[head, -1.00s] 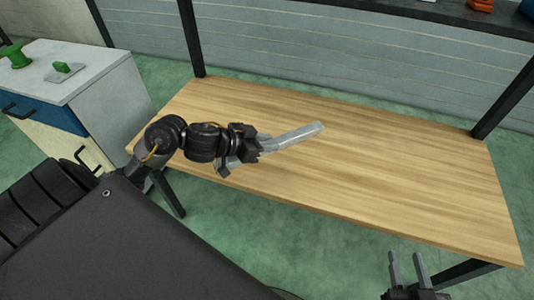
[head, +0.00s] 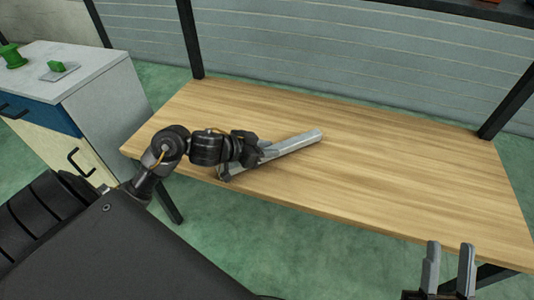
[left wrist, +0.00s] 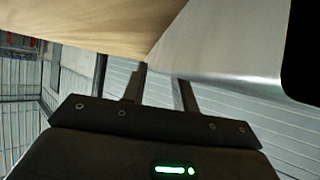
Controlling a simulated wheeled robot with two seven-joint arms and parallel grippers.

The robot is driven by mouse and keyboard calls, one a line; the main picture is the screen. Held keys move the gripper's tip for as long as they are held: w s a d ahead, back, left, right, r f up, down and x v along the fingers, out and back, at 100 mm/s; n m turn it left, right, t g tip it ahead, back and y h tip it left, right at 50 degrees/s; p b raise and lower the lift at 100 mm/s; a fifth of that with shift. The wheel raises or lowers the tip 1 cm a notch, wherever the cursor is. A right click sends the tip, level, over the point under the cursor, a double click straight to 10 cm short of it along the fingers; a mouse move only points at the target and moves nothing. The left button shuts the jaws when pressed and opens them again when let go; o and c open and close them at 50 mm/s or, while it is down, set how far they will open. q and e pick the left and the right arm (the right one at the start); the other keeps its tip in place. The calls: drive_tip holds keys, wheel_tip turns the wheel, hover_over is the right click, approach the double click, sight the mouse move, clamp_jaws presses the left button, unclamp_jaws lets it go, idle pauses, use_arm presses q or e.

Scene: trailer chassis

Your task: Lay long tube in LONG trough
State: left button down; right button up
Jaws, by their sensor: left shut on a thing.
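A long light-grey bar, which looks like the long tube (head: 295,144), slants up to the right over the left half of the wooden table. My left gripper (head: 258,151) is shut on it near its lower left part and covers some of it. In the left wrist view a broad grey surface (left wrist: 220,45) lies close beyond the left fingers (left wrist: 160,80). I cannot tell whether the tube touches the table. I cannot make out a separate trough. My right gripper (head: 450,268) is open and empty at the table's front right edge.
The wooden table (head: 400,180) is bare in its middle and right. Dark posts (head: 190,40) rise behind it, with a shelf along the top. A cabinet (head: 90,65) at the left carries a green spool (head: 12,57) and a green block (head: 57,70).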

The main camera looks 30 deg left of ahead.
sight(234, 166)
use_arm(q)
drive_tip(key=shift+f, duration=0.15)
drive_tip(key=c, duration=1.1)
unclamp_jaws()
drive_tip(key=shift+f, duration=0.1)
use_arm(e)
drive_tip(key=shift+s+d+r+t, duration=0.15)
drive_tip(key=shift+d+r+t, duration=0.15)
drive_tip(key=shift+t, duration=0.2)
use_arm(q)
drive_tip(key=shift+s, duration=0.1)
